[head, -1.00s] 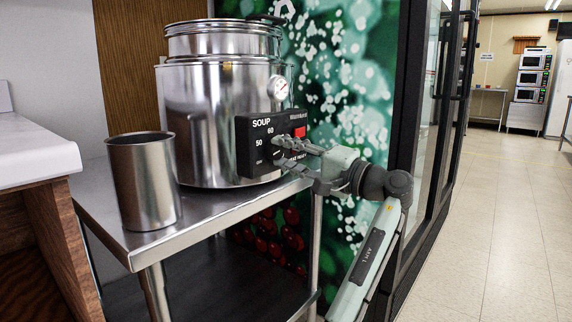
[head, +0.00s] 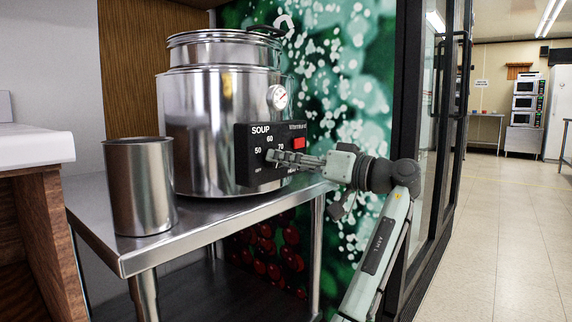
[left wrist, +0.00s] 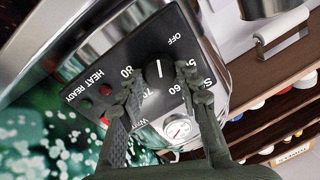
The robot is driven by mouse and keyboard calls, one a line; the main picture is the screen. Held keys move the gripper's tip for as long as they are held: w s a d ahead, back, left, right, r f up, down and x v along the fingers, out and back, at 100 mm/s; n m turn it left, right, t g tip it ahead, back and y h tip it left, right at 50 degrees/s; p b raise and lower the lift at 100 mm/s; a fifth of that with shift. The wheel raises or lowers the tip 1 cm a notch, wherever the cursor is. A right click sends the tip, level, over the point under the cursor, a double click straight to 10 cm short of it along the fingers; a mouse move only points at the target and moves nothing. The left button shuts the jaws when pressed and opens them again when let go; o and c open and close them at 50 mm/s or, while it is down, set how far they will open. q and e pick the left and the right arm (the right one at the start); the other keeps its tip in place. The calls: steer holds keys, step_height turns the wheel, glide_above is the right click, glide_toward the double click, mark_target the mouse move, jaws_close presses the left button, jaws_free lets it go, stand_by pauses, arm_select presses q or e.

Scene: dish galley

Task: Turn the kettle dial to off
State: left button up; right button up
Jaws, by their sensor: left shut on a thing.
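The steel soup kettle (head: 215,125) stands on a metal table with a black control box (head: 250,172) on its front. My right gripper is out of view.
An open steel pot (head: 140,190) stands on the table (head: 215,218) left of the kettle. A wooden counter with a white top (head: 35,145) is at the left. A dark-framed glass cabinet (head: 425,130) stands close right of my arm. Open floor lies further right.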

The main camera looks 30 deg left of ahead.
arm_select(q)
steer(key=shift+s+r+n+t+h, duration=0.15)
steer(key=shift+n+h, duration=0.3)
steer(key=shift+n, duration=3.4)
steer(key=shift+n+t+h, duration=0.25)
steer(key=shift+n+h, duration=0.2)
steer(key=shift+n, duration=3.7)
steer(key=o, duration=1.2)
steer(key=shift+c, duration=0.2)
steer(key=d+r, duration=0.1)
steer(key=d, duration=1.1)
steer(key=shift+s, duration=0.15)
